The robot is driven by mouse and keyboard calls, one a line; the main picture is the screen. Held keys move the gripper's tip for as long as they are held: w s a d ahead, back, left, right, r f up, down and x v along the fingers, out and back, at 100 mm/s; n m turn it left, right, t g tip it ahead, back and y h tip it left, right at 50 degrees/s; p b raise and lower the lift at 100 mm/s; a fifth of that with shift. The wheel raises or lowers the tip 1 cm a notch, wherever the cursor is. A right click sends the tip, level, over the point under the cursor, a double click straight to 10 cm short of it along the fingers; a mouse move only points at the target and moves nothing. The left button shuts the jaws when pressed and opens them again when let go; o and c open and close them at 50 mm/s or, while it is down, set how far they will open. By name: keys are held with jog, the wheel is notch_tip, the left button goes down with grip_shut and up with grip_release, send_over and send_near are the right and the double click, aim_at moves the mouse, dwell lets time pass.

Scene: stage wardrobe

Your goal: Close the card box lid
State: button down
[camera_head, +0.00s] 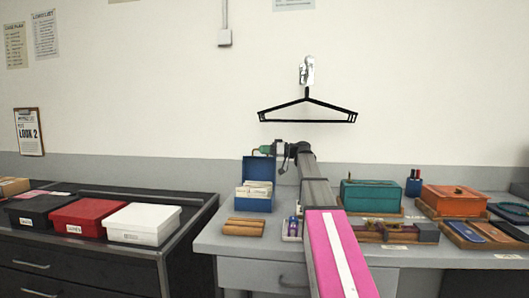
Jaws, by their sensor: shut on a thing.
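The blue card box (254,205) stands on the grey counter, with cream cards (253,191) showing inside. Its blue lid (257,168) is open and stands up at the back of the box. My gripper (264,150) is at the top edge of the lid, reaching in from the right. It is shut, apparently on the lid's upper edge; the fingertips are small, and the exact contact is hard to make out. My arm covers part of the counter to the right of the box.
Wooden rolls (244,227) lie in front of the box. A teal box (371,196) and an orange box (454,200) stand to the right. Black, red (88,217) and white (144,222) boxes sit on the dark cabinet at left. A black hanger (307,107) hangs above.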

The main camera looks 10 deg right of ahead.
jog(key=c, duration=1.2)
grip_release()
jog(key=shift+s+f, duration=0.1)
jog(key=v, duration=1)
jog(key=shift+d, duration=0.4)
jog(key=shift+s, duration=0.15)
